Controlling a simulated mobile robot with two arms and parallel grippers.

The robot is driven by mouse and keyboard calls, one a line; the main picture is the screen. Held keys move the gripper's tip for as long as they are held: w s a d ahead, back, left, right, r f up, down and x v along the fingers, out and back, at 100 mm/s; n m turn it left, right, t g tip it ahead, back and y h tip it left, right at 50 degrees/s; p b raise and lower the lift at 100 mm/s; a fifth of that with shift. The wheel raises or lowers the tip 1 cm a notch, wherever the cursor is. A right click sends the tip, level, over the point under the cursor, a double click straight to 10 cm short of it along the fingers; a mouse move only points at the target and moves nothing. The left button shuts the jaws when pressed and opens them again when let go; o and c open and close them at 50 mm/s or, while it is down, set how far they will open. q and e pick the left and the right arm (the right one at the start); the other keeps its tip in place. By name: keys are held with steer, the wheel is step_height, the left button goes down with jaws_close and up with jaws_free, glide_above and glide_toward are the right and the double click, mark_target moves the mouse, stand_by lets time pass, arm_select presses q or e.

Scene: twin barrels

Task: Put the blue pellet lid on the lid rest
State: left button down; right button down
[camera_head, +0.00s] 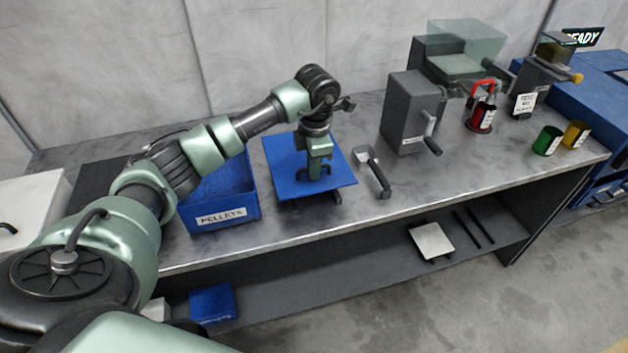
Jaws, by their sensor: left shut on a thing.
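The blue pellet lid (285,180) is a flat square panel, held roughly level to the right of the blue pellet bin on the bench. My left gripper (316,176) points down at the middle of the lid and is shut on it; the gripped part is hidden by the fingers. A small dark piece (337,197) shows under the lid's front right edge; it may be part of the lid rest, which the lid otherwise hides. I cannot tell whether the lid touches it. My right gripper is not in view.
The open blue bin (222,215) labelled PELLETS stands left of the lid, partly behind my arm. A scoop with a dark handle (373,172) lies close on the right. A grey box with a crank (410,112), a red lantern-like item (483,115) and green and yellow cans stand further right.

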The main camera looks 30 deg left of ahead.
arm_select(q)
step_height(320, 180, down, 6)
steer(key=shift+f+p, duration=0.1)
steer(key=shift+p, duration=0.45)
steer(key=c, duration=1.5)
jaws_free()
steer(key=shift+w+r, duration=0.1)
steer(key=shift+r, duration=0.4)
steer(key=r, duration=0.3)
steer(key=r+b, duration=0.1)
steer(key=r, duration=0.3)
steer(key=s+d+r+b, duration=0.1)
steer(key=r, duration=0.3)
